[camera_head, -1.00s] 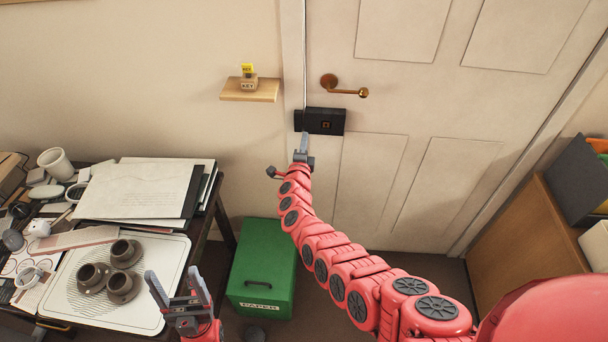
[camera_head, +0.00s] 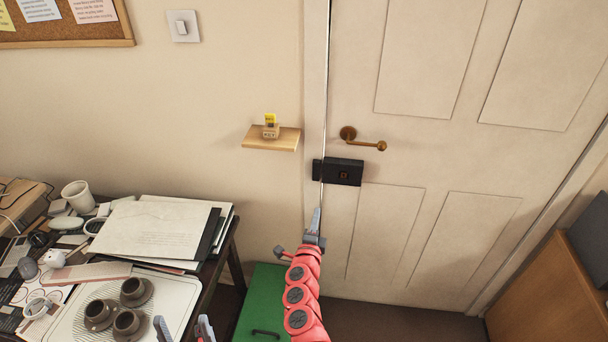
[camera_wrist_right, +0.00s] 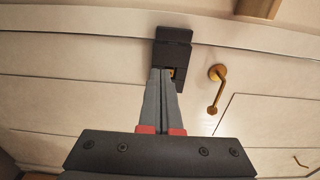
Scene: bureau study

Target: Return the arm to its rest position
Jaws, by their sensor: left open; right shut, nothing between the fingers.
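My right gripper (camera_head: 315,222) is shut and empty, held in front of the door below the black lock box (camera_head: 345,172). In the right wrist view its closed fingers (camera_wrist_right: 162,75) overlap the lower part of the lock box (camera_wrist_right: 174,45); whether they touch it cannot be told. The red right arm (camera_head: 302,295) comes up from the bottom of the head view. My left gripper (camera_head: 183,330) is open at the bottom edge, by the desk, with only its fingertips showing.
The white door (camera_head: 430,150) has a brass handle (camera_head: 365,140). A small wooden shelf (camera_head: 258,142) holds a key block. The desk at left carries papers (camera_head: 155,230), a white tray (camera_head: 172,300) with brown cups, and a mug (camera_head: 77,194).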

